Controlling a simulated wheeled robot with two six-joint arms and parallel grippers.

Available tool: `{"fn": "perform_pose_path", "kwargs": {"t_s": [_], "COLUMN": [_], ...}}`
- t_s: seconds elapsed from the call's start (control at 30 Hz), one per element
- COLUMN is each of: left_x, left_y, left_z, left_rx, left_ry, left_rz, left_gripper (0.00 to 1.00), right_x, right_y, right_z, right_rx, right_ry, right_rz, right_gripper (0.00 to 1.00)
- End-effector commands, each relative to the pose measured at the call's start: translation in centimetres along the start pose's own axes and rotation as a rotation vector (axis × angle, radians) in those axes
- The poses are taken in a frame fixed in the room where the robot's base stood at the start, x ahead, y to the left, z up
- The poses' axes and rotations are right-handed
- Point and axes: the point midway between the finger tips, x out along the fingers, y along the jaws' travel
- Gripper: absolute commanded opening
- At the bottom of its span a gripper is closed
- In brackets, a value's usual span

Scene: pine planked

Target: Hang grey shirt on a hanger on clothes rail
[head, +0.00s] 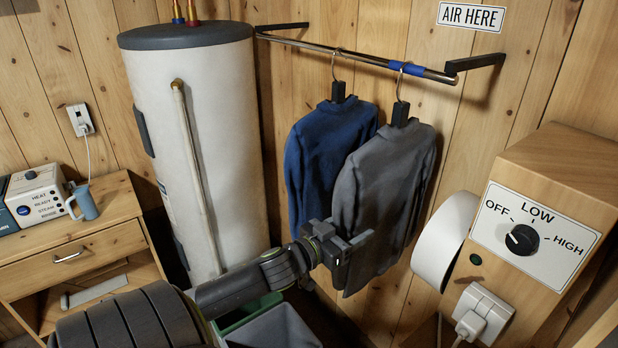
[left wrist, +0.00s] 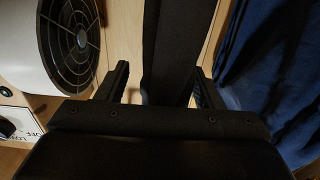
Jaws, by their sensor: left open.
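The grey shirt (head: 385,190) hangs upright on a dark hanger (head: 400,113). The hanger's hook is over the clothes rail (head: 350,54) at a blue band (head: 407,68). My left gripper (head: 350,243) is at the shirt's lower front edge, with its jaws apart. In the left wrist view a dark upright strip, probably the grey shirt (left wrist: 172,45) seen edge-on, stands between the open fingers (left wrist: 160,88). I see no clear grip on it. My right gripper is not in view.
A blue shirt (head: 322,150) hangs close at left of the grey one. A white tank (head: 200,150) stands further left. A heater box (head: 560,190) with a dial and a round fan housing (head: 440,240) is at right. Bins (head: 272,325) stand below.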

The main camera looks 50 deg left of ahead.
Motion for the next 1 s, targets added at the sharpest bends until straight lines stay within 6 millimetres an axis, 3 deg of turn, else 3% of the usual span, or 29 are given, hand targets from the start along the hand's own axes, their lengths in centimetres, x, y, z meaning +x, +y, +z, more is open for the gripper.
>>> {"fn": "perform_pose_path", "kwargs": {"t_s": [0.47,1.0], "left_x": [-4.7,-9.8], "left_y": [0.1,0.0], "left_z": [0.1,0.2], "left_rx": [0.002,0.005], "left_ry": [-0.002,-0.005], "left_rz": [0.004,0.003], "left_gripper": [0.61,0.61], "right_x": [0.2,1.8], "right_y": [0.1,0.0], "right_z": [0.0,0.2], "right_rx": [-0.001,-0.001], "right_ry": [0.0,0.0], "right_rz": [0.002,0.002], "right_gripper": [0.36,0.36]}}
